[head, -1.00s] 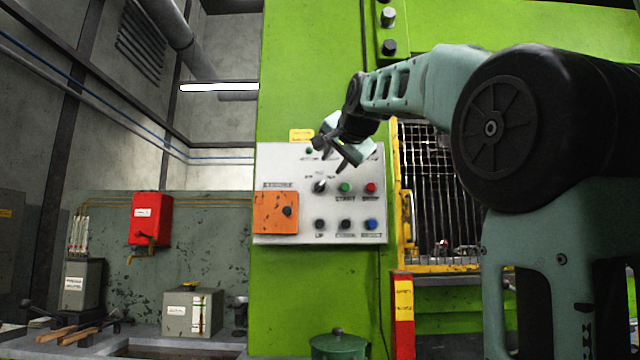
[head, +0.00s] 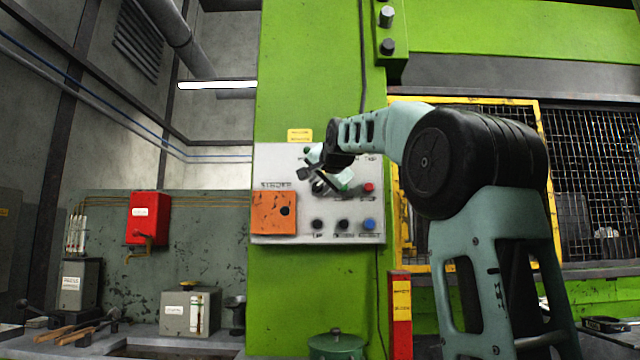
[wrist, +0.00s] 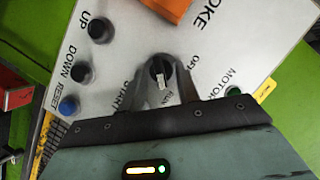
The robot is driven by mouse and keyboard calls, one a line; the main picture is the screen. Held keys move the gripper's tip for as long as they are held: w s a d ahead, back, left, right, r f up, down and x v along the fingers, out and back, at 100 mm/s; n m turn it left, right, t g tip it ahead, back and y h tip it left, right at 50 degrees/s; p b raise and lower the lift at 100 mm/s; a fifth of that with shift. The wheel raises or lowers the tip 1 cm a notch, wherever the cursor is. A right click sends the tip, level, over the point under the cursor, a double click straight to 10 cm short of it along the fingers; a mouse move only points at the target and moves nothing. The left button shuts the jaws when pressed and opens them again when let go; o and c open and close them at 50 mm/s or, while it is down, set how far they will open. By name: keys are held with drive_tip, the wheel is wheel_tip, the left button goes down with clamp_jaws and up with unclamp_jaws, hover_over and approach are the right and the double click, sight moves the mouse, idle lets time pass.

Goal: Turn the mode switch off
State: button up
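The mode switch is a round black knob with a white pointer mark (wrist: 160,72), on the pale control panel (head: 264,165). Its OFF and RUN labels lie to its right and lower right in the wrist view. The white mark points down in that view, toward my gripper body. My gripper (wrist: 163,78) has one grey finger on each side of the knob. The fingers are apart, and I cannot tell whether they touch it. In the head view my gripper (head: 311,181) is at the panel's upper middle and hides part of the switch.
Near the switch are the UP knob (wrist: 100,30), the DOWN knob (wrist: 82,73), the blue RESET button (wrist: 69,105) and a green button (wrist: 234,92). An orange plate (head: 273,213) is on the panel's left. A yellow-framed mesh guard (head: 590,180) stands to the right.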

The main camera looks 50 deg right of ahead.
clamp_jaws()
drive_tip(key=shift+r+p, duration=0.1)
drive_tip(key=shift+p, duration=0.35)
drive_tip(key=shift+w+a+r+n+g+h+p, duration=0.15)
drive_tip(key=shift+n+g+h+p, duration=0.25)
drive_tip(key=shift+n+p, duration=0.5)
drive_tip(key=shift+n+g+h+p, duration=0.3)
drive_tip(key=shift+n+g+p, duration=0.55)
drive_tip(key=shift+n, duration=0.35)
drive_tip(key=n, duration=0.1)
drive_tip(key=n+g+h, duration=0.1)
drive_tip(key=n+g, duration=0.1)
drive_tip(key=shift+w+a+n+h, duration=0.2)
drive_tip(key=shift+w+n+h, duration=0.1)
drive_tip(key=shift+h, duration=0.1)
drive_tip(key=n, duration=0.1)
drive_tip(key=n+g+h, duration=0.1)
drive_tip(key=n, duration=0.1)
drive_tip(key=n+g+h+b, duration=0.1)
drive_tip(key=shift+a+f, duration=0.1)
drive_tip(key=shift+f, duration=0.2)
drive_tip(key=shift+n, duration=0.3)
